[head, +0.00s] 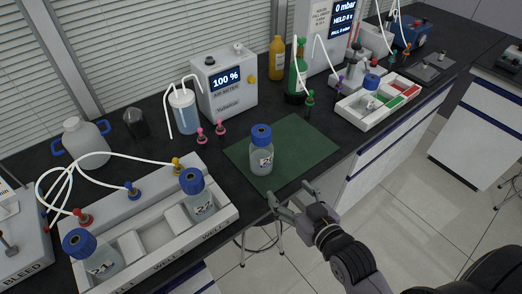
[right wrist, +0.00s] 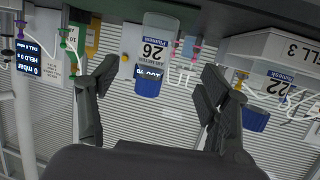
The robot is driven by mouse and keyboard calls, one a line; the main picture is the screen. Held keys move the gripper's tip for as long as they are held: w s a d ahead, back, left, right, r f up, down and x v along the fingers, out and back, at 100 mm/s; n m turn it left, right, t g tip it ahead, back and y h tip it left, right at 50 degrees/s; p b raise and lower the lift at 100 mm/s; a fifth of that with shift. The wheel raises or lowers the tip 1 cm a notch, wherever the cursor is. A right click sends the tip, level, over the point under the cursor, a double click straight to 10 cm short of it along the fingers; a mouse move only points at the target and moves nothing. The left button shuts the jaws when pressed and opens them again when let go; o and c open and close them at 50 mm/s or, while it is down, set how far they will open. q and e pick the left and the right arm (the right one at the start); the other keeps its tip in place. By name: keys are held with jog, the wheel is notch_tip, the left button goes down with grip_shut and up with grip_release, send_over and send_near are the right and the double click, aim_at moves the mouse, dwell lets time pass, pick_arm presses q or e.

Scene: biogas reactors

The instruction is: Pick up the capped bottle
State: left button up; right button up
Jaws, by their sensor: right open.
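The capped bottle (head: 262,158), clear with a blue cap and a label that reads 26 in the right wrist view (right wrist: 152,50), stands upright on the green mat (head: 305,143). My right gripper (head: 291,194) is open and empty at the front edge of the bench, nearer to me than the bottle and apart from it. In the right wrist view, which is upside down, the bottle appears between the two spread fingers (right wrist: 158,72), beyond their tips. My left gripper is not in view.
A white well rack (head: 150,232) on the left holds bottle 22 (head: 199,203) and another blue-capped bottle (head: 101,262). Behind the mat are two pink fittings (head: 219,128), a meter reading 100 % (head: 226,85) and a green bottle (head: 297,80). A sectioned white tray (head: 350,112) stands to the right.

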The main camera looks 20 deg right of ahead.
jog(key=t, duration=0.2)
send_near(266, 145)
jog(key=w+p, duration=0.1)
jog(key=w, duration=0.1)
jog(key=w+p, duration=0.1)
jog(key=w, duration=0.1)
jog(key=w+a, duration=0.1)
jog(key=w, duration=0.1)
jog(key=shift+w+p, duration=0.2)
jog(key=shift+p, duration=0.2)
jog(key=shift+w+a+f+p, duration=0.15)
jog(key=shift+w+f+p, duration=0.15)
jog(key=shift+w, duration=0.7)
jog(key=shift+w+a+f+p, duration=0.1)
jog(key=shift+w+f+p, duration=0.15)
jog(key=shift+w, duration=0.8)
jog(key=shift+w+a+f+p, duration=0.15)
jog(key=shift+w+f+p, duration=0.15)
jog(key=shift+w, duration=0.7)
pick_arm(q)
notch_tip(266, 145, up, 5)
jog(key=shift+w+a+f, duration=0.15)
pick_arm(e)
jog(key=shift+s, duration=0.1)
jog(key=shift+c, duration=0.5)
jog(key=shift+f, duration=0.1)
grip_shut()
